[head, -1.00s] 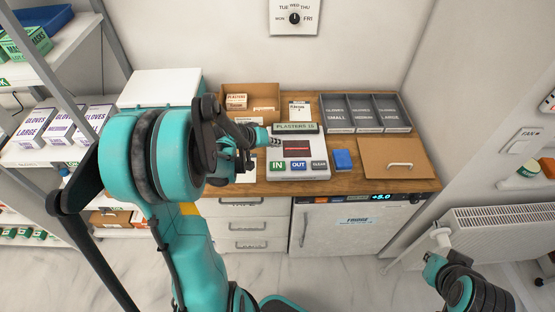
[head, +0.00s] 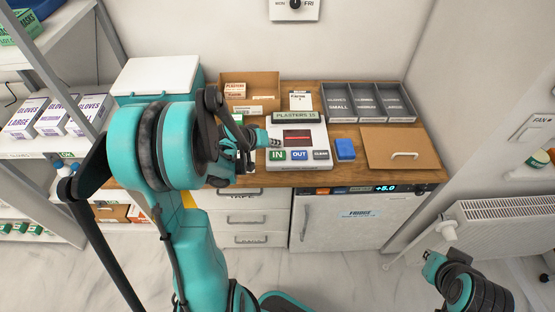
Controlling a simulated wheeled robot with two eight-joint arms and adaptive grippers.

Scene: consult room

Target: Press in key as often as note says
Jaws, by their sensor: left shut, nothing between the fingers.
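A white counter device (head: 317,132) with a sign reading "PLASTERS" and a dark red display stands on the wooden worktop. Its front has a green IN key (head: 277,155), a blue OUT key (head: 299,155) and a grey key beside them. My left gripper (head: 268,142) is shut and empty, just left of the device and above the IN key's side; I cannot tell if it touches. A small note (head: 300,100) stands behind the device, its writing too small to read. My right gripper (head: 436,264) is low at the right, away from the worktop, its fingers unclear.
A cardboard box (head: 262,88) with plaster packs is behind the device. Grey glove trays (head: 366,101) are at the back right. A blue block (head: 344,149) and a brown board (head: 380,147) with a handle lie right of the device. A fridge (head: 350,225) is below.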

